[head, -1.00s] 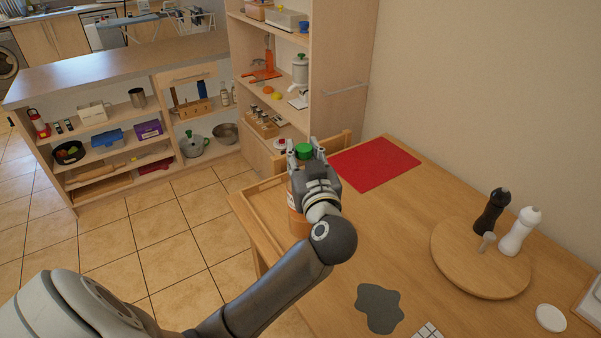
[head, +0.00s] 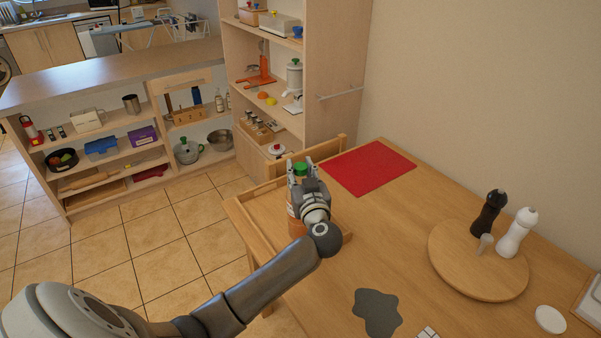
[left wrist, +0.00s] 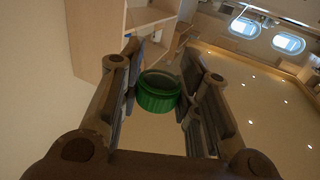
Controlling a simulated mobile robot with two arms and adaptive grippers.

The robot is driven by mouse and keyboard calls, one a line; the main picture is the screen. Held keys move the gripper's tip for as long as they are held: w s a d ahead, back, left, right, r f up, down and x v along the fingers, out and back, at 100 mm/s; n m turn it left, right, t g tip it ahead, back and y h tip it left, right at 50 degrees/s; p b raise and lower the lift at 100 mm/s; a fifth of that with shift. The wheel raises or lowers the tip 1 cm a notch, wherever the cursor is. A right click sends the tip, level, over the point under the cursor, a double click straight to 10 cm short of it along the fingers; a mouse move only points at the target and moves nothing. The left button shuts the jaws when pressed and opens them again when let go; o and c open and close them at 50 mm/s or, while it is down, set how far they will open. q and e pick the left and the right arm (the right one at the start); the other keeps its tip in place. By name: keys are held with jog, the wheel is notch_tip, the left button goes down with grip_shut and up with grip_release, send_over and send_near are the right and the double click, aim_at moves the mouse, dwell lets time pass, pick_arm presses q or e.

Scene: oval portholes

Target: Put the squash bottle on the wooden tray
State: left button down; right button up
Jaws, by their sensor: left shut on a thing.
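The squash bottle (head: 295,222) is orange with a green cap (head: 300,169) and looks upright. My left gripper (head: 302,175) is shut on it near the top and hides part of its body. In the left wrist view the green cap (left wrist: 158,92) sits between the two fingers of the left gripper (left wrist: 158,95). The wooden tray (head: 266,208) lies at the table's left end, with a raised rim. The bottle is over the tray in the head view; whether its base touches the tray is hidden. My right gripper is not in view.
A red mat (head: 370,167) lies behind the tray to the right. A round wooden board (head: 465,275) carries a black mill (head: 488,213) and a white mill (head: 516,233). A grey mat (head: 377,312) lies near the front. A chair back (head: 325,152) stands behind the tray.

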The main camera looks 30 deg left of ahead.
pick_arm(q)
jog(key=c, duration=1)
grip_release()
jog(key=shift+c, duration=0.2)
jog(key=v, duration=1.2)
jog(key=shift+b, duration=0.35)
jog(key=shift+r, duration=0.1)
